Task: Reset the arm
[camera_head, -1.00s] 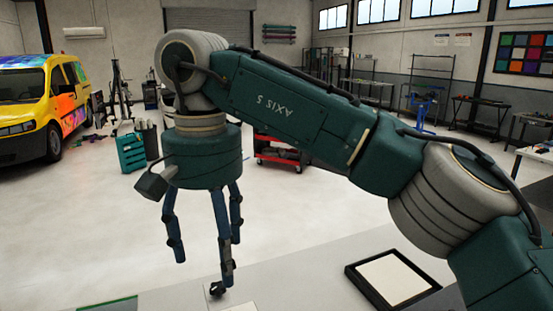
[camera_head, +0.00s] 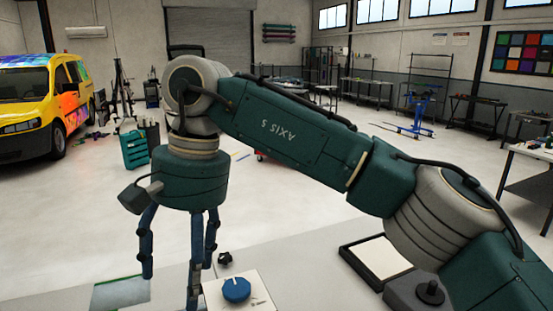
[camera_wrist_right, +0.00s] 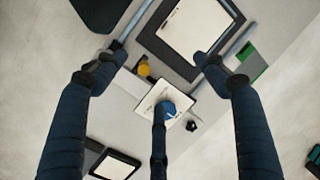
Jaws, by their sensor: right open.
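My right arm comes in from the right of the head view, raised and bent, with its gripper (camera_head: 178,272) hanging down over the worktable. Its fingers are spread open and hold nothing. In the right wrist view the open fingers (camera_wrist_right: 155,70) reach toward the table. A white plate with a blue knob (camera_head: 236,290) lies beside the fingers in the head view. The knob (camera_wrist_right: 170,108) also shows in the wrist view, partly behind one finger. Whether any finger touches it, I cannot tell. My left gripper is not in view.
A black-framed white panel (camera_head: 384,258) lies on the table at right. A grey box with a black knob (camera_head: 429,292) is at the front right. A green-edged sheet (camera_head: 120,291) lies at left. Beyond is open floor, with a colourful van (camera_head: 45,105) and a teal cabinet (camera_head: 134,150).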

